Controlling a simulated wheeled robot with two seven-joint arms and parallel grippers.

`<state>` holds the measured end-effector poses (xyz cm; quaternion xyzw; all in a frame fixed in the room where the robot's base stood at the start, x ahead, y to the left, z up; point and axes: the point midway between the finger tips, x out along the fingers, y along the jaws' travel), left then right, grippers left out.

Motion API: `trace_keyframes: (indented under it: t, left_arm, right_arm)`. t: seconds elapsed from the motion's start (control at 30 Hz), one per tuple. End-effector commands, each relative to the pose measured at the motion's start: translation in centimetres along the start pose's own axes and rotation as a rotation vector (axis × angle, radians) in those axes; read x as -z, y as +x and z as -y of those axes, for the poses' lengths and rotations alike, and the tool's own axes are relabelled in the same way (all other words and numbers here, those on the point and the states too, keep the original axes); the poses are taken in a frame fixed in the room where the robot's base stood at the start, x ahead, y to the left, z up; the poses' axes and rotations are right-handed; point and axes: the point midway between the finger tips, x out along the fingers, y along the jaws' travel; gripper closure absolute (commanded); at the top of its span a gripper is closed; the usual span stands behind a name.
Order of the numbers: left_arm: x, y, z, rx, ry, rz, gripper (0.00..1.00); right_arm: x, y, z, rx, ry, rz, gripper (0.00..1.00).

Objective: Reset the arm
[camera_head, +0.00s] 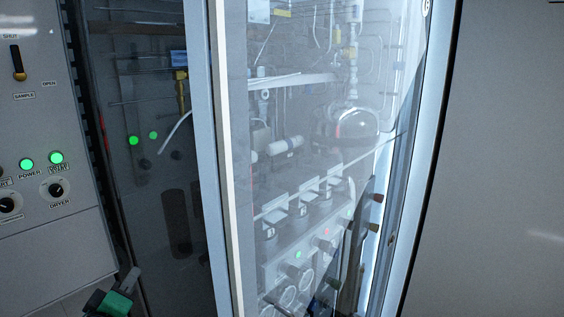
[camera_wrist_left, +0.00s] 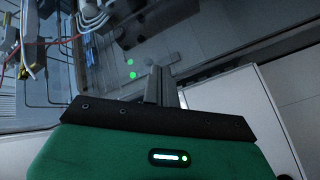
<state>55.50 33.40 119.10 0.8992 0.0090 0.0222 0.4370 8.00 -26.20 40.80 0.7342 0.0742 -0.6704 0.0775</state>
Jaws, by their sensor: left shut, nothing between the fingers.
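My left gripper (camera_head: 130,280) is at the bottom left of the head view, low in front of the cabinet, its green body partly cut off by the edge. In the left wrist view its two dark fingers (camera_wrist_left: 160,86) lie together, shut and empty. They appear apart from the panel behind them. My right gripper is not in view.
A glass door (camera_head: 300,165) with a pale frame stands in the middle, with tubing, valves and gauges behind it. A grey control panel (camera_head: 40,150) with lit green lamps is at the left. A plain grey panel (camera_head: 500,170) fills the right.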

Motion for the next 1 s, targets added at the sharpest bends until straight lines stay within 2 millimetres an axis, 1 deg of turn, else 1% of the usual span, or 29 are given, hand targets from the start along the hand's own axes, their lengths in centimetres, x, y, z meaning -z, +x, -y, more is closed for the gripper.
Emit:
trace_keyframes:
  t: [0.03,0.07,0.1,0.17,0.2,0.27,0.3,0.37,0.4,0.47,0.5,0.57,0.6,0.73,0.77,0.8,0.97,1.0]
  left_arm:
    - [-3.2,-1.3,1.8,0.066,0.090,0.100,1.00]
    - [-5.0,-2.1,2.7,0.102,0.144,0.157,1.00]
    - [-7.2,-3.3,3.9,0.146,0.214,0.235,1.00]
    - [-10.3,-5.5,5.8,0.207,0.318,0.355,1.00]
    - [-12.3,-7.1,7.0,0.244,0.385,0.438,1.00]
    - [-14.9,-9.9,8.7,0.294,0.481,0.561,1.00]
    - [-16.5,-11.8,9.7,0.320,0.539,0.640,1.00]
    - [-18.4,-14.5,11.0,0.353,0.616,0.750,1.00]
    - [-19.4,-16.2,11.8,0.372,0.662,0.818,1.00]
    - [-20.6,-18.7,12.7,0.393,0.722,0.912,1.00]
    - [-21.4,-20.3,13.2,0.404,0.758,0.971,1.00]
    - [-22.2,-22.6,13.8,0.418,0.806,1.054,1.00]
    - [-22.7,-24.1,14.2,0.425,0.836,1.108,1.00]
    - [-23.9,-28.8,15.1,0.440,0.920,1.274,1.00]
    - [-24.2,-29.5,15.5,0.442,0.935,1.303,1.00]
    - [-25.0,-28.6,16.5,0.445,0.929,1.295,1.00]
    - [-28.0,-27.6,19.9,0.449,0.924,1.306,1.00]
    - [-28.8,-27.4,20.8,0.450,0.923,1.310,1.00]
  right_arm:
    - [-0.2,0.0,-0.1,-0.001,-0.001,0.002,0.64]
    - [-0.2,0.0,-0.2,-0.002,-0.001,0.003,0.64]
    - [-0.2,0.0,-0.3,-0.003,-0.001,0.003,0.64]
    - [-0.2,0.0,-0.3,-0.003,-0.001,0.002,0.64]
    - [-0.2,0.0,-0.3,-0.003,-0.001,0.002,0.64]
    - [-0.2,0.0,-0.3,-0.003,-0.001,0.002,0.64]
    - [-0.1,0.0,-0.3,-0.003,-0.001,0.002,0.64]
    - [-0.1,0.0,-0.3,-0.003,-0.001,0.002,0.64]
    - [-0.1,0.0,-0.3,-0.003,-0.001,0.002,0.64]
    - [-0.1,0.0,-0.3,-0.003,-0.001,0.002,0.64]
    - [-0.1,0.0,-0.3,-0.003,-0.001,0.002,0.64]
    - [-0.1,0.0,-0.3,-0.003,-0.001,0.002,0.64]
    - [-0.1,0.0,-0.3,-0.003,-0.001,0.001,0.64]
    - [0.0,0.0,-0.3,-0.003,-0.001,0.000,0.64]
    - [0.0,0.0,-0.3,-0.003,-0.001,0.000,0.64]
    - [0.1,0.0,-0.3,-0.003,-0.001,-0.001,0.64]
    - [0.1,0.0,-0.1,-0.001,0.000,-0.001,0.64]
    - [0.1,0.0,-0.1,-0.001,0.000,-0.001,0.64]
